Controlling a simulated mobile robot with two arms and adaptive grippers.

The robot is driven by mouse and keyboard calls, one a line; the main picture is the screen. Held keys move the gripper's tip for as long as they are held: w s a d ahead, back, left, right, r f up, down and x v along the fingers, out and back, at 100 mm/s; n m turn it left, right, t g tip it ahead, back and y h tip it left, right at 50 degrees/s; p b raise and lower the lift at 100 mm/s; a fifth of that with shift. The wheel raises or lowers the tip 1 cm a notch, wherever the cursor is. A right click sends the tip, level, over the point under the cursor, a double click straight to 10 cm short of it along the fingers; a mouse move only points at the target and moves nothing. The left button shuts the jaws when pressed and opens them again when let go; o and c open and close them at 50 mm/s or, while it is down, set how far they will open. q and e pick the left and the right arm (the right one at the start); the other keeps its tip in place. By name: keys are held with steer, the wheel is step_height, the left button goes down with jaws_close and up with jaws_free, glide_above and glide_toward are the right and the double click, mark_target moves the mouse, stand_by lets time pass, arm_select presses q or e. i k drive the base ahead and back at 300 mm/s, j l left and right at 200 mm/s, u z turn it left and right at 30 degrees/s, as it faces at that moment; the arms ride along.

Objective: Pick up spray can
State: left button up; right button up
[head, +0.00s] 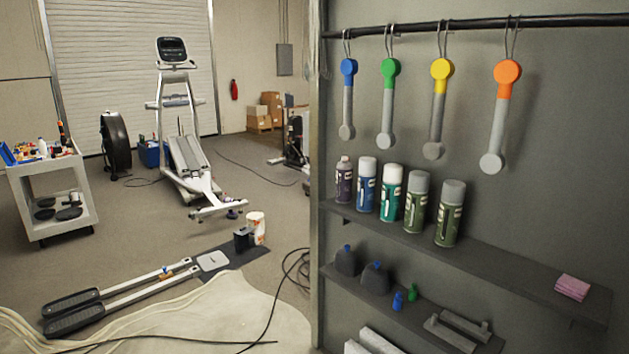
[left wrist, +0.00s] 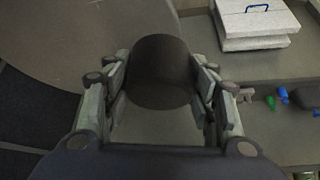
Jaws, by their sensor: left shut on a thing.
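Several spray cans stand upright in a row on the upper shelf (head: 520,268) in the head view. From left they are a purple can (head: 344,186), a blue can (head: 366,190), a teal can (head: 391,198), an olive-green can (head: 416,208) and another olive-green can (head: 450,220). In the left wrist view my left gripper (left wrist: 162,80) is shut on a dark cylinder (left wrist: 160,65), with one finger on each side. Its label is hidden, so I cannot tell what it is. Neither gripper shows in the head view.
A pink pad (head: 572,287) lies at the shelf's right end. A lower shelf holds dark jugs (head: 375,278) and small bottles. Coloured tools (head: 440,110) hang from a rail above. White cases (left wrist: 255,28) show in the left wrist view. A cart (head: 58,195) and exercise machine (head: 185,150) stand left.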

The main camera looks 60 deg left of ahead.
mark_target(344, 169)
steer(key=i+j+u, duration=0.1)
steer(key=j+u, duration=0.4)
steer(key=i+j+u, duration=0.15)
steer(key=u, duration=0.35)
steer(key=i+j+u, duration=0.25)
steer(key=u, duration=0.25)
steer(key=i+j+u, duration=0.25)
steer(key=u, duration=0.25)
steer(key=i+u, duration=0.3)
steer(key=u, duration=0.2)
steer(key=i+j, duration=0.1)
steer(key=i, duration=0.25)
steer(key=i+j, duration=0.1)
steer(key=i, duration=0.25)
steer(key=i+j+z, duration=0.2)
steer(key=j+z, duration=0.2)
steer(key=i+j+z, duration=0.2)
steer(key=j, duration=0.2)
steer(key=k, duration=0.1)
